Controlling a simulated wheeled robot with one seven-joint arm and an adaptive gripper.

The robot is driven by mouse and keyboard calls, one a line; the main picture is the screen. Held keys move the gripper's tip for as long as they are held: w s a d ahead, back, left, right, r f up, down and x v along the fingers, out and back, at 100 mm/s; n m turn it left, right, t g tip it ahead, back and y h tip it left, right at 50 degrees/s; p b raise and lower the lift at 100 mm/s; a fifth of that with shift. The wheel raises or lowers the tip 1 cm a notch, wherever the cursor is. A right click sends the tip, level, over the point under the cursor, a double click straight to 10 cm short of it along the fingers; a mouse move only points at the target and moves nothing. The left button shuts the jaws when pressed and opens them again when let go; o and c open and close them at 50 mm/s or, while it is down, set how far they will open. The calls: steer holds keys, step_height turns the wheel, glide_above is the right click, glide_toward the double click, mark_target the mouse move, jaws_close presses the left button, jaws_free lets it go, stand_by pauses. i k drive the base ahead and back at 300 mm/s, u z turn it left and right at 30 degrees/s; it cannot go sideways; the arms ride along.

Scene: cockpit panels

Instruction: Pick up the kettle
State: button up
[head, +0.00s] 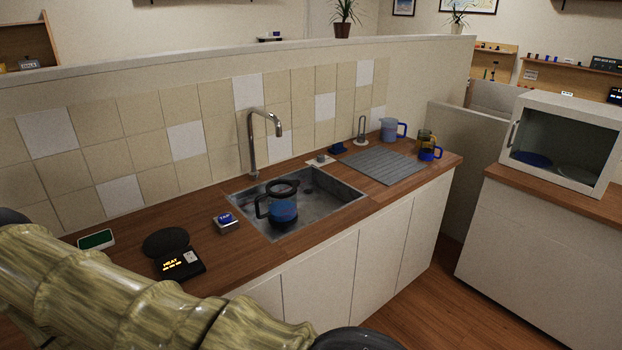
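The kettle (283,207), a clear jug with a black rim and black handle, stands upright in the metal sink (339,196). Bluish and reddish tones show through its lower part. Its handle points left. A black round-topped unit with a lit "HEAT" display (175,257) sits on the wooden counter to the left, with nothing on it. My arm crosses the bottom left of the head view. My gripper is not in view.
The tap (262,138) rises behind the kettle. A small switch box (226,222) is left of the sink. A grey drainer (384,164), a blue-handled jug (388,131) and cups (430,153) are to the right. A microwave-like cabinet (562,143) stands far right.

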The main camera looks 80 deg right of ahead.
mark_target(281, 194)
steer(key=u, duration=0.2)
steer(key=k, duration=0.4)
steer(key=z, duration=2.15)
